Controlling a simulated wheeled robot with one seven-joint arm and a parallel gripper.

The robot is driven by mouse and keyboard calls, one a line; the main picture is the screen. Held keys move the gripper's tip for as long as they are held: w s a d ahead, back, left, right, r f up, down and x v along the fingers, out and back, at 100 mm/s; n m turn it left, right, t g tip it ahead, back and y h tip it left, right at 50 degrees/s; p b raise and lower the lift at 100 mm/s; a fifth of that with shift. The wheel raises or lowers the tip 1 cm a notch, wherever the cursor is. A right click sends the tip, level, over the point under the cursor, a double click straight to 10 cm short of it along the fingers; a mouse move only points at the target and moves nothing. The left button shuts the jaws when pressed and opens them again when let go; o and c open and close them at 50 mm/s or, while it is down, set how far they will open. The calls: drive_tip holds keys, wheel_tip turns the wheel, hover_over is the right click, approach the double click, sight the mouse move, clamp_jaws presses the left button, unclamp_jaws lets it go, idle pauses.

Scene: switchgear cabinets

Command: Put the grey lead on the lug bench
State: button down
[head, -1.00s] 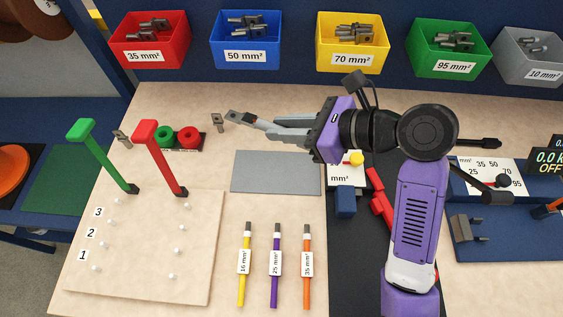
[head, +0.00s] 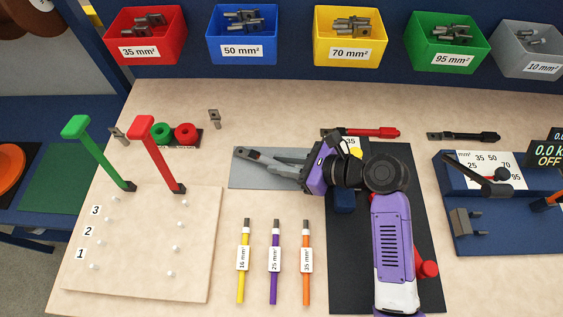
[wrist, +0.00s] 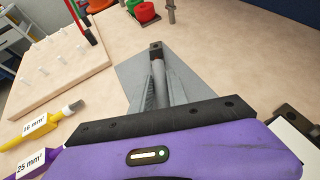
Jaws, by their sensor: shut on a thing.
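My gripper (head: 272,162) is shut on the grey lead (head: 247,153), a grey rod with a flat, holed lug at its end. The lug end points left, over the left part of the flat grey mat (head: 240,182). I cannot tell whether the lead touches the mat. In the wrist view the grey lead (wrist: 157,52) runs forward between my two fingers (wrist: 160,75), its lug beyond the tips. The grey mat (wrist: 132,70) lies under it. Which surface is called the lug bench is not marked.
Cable pieces (head: 275,262) lie in front of the mat. A pegboard (head: 140,270) with green and red levers is at left. A red lead (head: 372,132) and a black lead (head: 465,136) lie behind right. A blue press (head: 500,240) stands right; lug bins (head: 350,55) line the back.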

drive_tip(key=shift+f, duration=0.15)
drive_tip(key=c, duration=1.3)
unclamp_jaws()
drive_tip(key=shift+f, duration=0.15)
drive_tip(key=v, duration=1.2)
